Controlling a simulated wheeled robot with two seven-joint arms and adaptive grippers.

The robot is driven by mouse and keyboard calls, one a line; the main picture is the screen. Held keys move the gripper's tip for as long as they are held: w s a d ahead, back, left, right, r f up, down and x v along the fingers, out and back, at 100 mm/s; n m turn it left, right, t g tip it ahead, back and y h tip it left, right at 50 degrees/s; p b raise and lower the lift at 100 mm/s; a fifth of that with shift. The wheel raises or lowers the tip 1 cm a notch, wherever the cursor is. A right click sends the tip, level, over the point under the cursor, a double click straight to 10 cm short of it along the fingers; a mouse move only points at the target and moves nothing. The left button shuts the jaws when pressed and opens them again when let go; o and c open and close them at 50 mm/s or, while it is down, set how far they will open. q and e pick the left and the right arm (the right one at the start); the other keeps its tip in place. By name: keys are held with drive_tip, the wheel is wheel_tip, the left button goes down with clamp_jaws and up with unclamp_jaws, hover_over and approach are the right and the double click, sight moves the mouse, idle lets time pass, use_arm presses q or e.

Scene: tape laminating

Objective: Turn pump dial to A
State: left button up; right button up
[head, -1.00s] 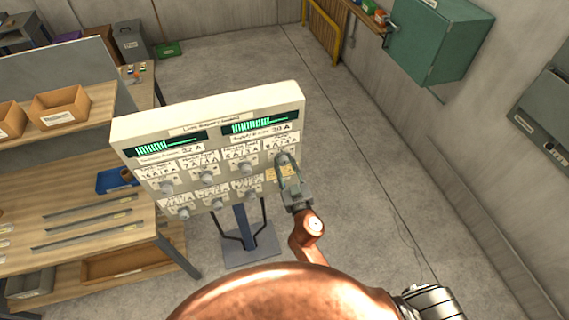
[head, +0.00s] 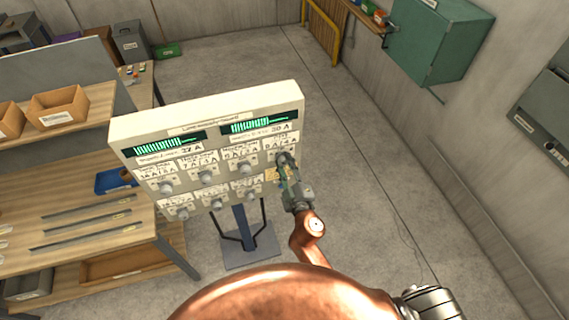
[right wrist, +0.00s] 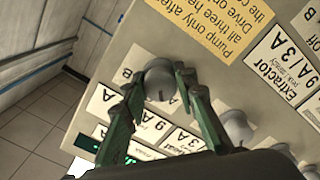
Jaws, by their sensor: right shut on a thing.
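A pale control panel (head: 122,135) on a stand carries two rows of round dials under two green readouts. My right gripper (head: 285,168) is at the dial at the right end of the upper row. In the right wrist view my right gripper (right wrist: 168,76) has its green-grey fingers on either side of this grey dial (right wrist: 160,86), shut on it. A letter B shows beside the dial. Its label is partly covered by a finger, so I cannot read its name or exact pointer setting. My left gripper is not in view.
A tan note (right wrist: 205,28) beginning "Pump only after" is on the panel near the held dial. Other dials (right wrist: 236,127) sit close by. A wooden workbench (head: 80,213) stands left of the panel; open floor (head: 350,190) lies to its right.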

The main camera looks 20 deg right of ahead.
drive_tip(key=shift+r+n, duration=0.15)
drive_tip(key=shift+n, duration=0.25)
drive_tip(key=o, duration=1.2)
drive_tip(key=shift+w, duration=0.1)
drive_tip(key=s, duration=1.2)
drive_tip(key=shift+d+f, duration=0.15)
drive_tip(key=shift+f, duration=0.05)
